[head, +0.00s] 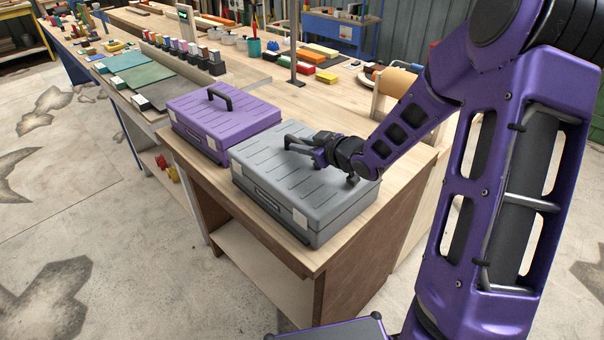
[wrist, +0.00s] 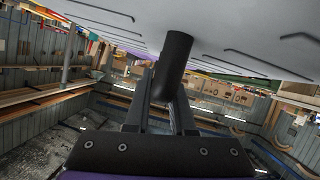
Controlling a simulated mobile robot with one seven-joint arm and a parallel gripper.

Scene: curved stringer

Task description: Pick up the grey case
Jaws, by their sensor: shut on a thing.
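The grey case (head: 285,190) is a closed, ribbed box with light latches, lying flat on the near end of the wooden bench. My gripper (head: 303,146) reaches in from the right, low over its lid. In the wrist view my gripper (wrist: 168,98) has its two fingers shut on the case's dark handle (wrist: 177,55). The handle stands out from the grey lid, which fills the top of that view. The case appears to rest on the bench top.
A purple case (head: 215,118) with a black handle lies close beside the grey case, to its left. The floor at left is clear.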

